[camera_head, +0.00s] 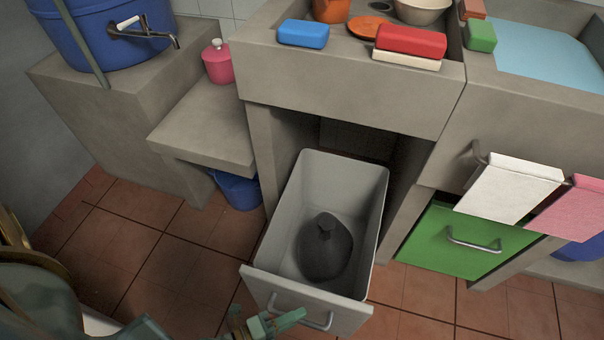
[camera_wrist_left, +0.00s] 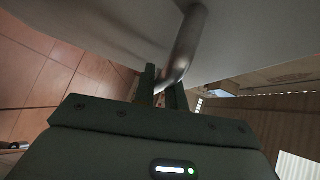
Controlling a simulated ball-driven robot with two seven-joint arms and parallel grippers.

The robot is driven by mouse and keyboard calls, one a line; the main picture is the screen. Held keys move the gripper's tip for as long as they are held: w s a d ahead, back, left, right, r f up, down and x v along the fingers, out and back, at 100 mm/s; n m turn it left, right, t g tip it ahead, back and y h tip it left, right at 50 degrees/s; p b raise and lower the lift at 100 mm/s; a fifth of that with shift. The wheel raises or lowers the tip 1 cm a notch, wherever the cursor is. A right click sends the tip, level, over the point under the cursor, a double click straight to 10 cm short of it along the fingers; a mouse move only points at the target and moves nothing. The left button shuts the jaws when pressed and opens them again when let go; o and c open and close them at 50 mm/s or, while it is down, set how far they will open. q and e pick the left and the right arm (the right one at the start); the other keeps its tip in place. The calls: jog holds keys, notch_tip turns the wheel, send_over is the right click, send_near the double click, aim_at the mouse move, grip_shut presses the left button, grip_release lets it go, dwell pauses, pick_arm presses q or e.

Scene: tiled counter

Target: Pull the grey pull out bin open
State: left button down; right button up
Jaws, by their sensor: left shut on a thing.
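The grey pull out bin (camera_head: 284,215) stands out from under the concrete counter in the head view. Its open top shows a dark tied bag (camera_head: 325,248) lying inside. A metal bar handle (camera_head: 301,313) is on its front panel. My left gripper (camera_head: 272,322) is at the left part of this handle. In the left wrist view, the fingers (camera_wrist_left: 163,88) are shut on the handle (camera_wrist_left: 187,45), with the pale front panel behind it. My right gripper is not in either view.
A closed green drawer (camera_head: 455,240) is to the right, with white (camera_head: 508,188) and pink (camera_head: 580,207) cloths hanging above it. A blue bucket (camera_head: 238,188) stands under the low ledge at left. Tiled floor (camera_head: 185,270) is clear left of the bin.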

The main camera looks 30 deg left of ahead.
pick_arm(q)
jog(key=shift+s+d, duration=0.25)
jog(key=shift+s, duration=0.75)
jog(key=shift+s+d, duration=0.25)
jog(key=shift+s, duration=0.75)
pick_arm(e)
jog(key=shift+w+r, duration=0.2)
pick_arm(q)
jog(key=c, duration=1.5)
grip_release()
jog(key=shift+o, duration=0.2)
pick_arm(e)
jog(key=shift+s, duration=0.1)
